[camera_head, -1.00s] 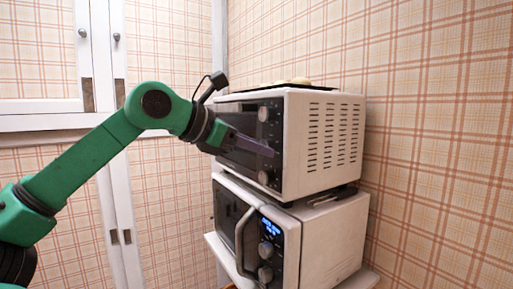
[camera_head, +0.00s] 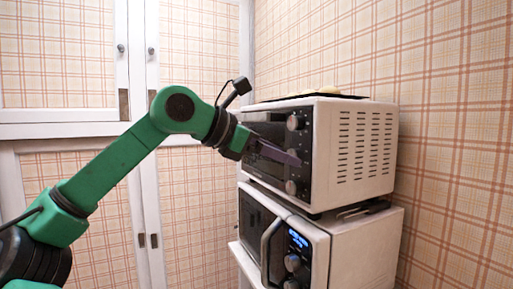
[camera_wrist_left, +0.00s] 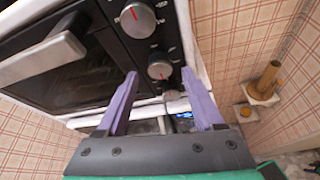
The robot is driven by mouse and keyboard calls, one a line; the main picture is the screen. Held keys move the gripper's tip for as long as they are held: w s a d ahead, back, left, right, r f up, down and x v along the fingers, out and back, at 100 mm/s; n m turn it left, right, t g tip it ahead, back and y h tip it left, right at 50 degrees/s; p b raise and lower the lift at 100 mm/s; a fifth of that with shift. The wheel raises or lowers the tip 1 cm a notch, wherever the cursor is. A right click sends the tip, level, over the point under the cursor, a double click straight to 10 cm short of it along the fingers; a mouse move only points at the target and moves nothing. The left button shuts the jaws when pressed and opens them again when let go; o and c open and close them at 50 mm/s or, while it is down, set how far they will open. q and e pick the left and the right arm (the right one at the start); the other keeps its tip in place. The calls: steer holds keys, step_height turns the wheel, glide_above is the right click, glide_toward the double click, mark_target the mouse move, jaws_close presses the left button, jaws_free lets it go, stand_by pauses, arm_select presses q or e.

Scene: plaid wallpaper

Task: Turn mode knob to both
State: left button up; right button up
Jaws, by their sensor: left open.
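A white toaster oven (camera_head: 350,150) with a black front stands on top of a microwave. Its control panel shows an upper round knob (camera_head: 295,122) and a lower knob (camera_head: 291,187) in the head view; the stretch between them is partly hidden by my fingers. My left gripper (camera_head: 294,158) is open, its purple fingers pointing at this panel. In the left wrist view, one silver knob (camera_wrist_left: 159,68) with a red mark lies ahead between the two fingertips, and another knob (camera_wrist_left: 137,20) is above it. Contact cannot be told. The labels are too small to read. My right gripper is not in view.
The white microwave (camera_head: 340,250) below has a handle, a lit blue display and its own knobs. A dark tray (camera_head: 310,97) lies on the toaster oven. A plaid wall is close on the right. White-framed cabinets (camera_head: 132,125) stand behind my left arm.

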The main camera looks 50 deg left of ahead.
arm_select(q)
steer(key=b+v, duration=0.2)
steer(key=v, duration=1)
steer(key=shift+s, duration=0.4)
steer(key=shift+r, duration=0.1)
